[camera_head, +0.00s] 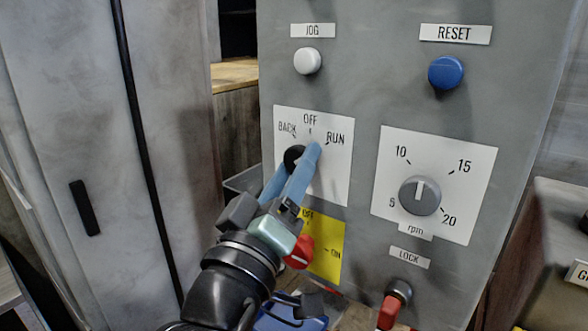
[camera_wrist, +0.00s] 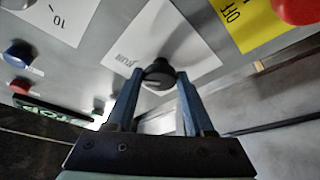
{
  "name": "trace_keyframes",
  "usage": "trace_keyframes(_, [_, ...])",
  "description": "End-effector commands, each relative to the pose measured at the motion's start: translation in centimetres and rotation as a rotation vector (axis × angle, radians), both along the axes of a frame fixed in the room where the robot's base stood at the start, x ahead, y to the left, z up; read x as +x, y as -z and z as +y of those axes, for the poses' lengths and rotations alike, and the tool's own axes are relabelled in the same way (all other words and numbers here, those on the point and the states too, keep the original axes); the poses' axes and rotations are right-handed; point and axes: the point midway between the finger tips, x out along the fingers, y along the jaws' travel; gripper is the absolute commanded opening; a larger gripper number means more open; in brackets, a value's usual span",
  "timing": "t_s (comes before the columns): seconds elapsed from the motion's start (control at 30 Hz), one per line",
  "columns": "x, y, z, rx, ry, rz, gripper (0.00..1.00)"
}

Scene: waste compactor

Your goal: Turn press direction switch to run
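The press direction switch (camera_head: 293,157) is a round black knob on a white label plate (camera_head: 340,180) marked BACK, OFF and RUN. Its pointer is largely hidden in the head view, so I cannot tell its setting. My gripper (camera_head: 294,170) reaches up to the knob with its two blue fingers, one on each side of it. In the wrist view the knob (camera_wrist: 159,74) sits between the fingertips (camera_wrist: 161,82) of my gripper. The fingers are apart, but I cannot tell whether they press on the knob.
A yellow plate (camera_head: 327,250) with a red switch (camera_head: 300,252) lies just below. To the right is the rpm dial (camera_head: 420,196). Above are a white JOG button (camera_head: 307,61) and a blue RESET button (camera_head: 445,72). A red lock handle (camera_head: 389,312) is lower right.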

Motion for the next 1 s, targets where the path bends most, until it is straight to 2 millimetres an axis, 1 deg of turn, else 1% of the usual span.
trace_keyframes(0.03, [0.0, 0.0, 0.0, 0.0, -0.001, 0.001, 0.63])
trace_keyframes(0.13, [0.0, 0.0, 0.0, 0.0, -0.001, 0.001, 0.81])
trace_keyframes(0.4, [0.0, 0.0, 0.0, -0.001, 0.0, 0.0, 0.81])
trace_keyframes(0.53, [-0.6, 0.3, 0.3, -0.002, -0.001, -0.001, 0.81])
trace_keyframes(0.67, [-2.4, 1.0, 1.0, -0.002, -0.003, 0.0, 0.81])
trace_keyframes(0.9, [-7.2, 2.8, 2.9, -0.001, -0.005, 0.001, 0.81])
trace_keyframes(1.0, [-8.9, 3.3, 3.6, -0.002, -0.004, 0.001, 0.81])
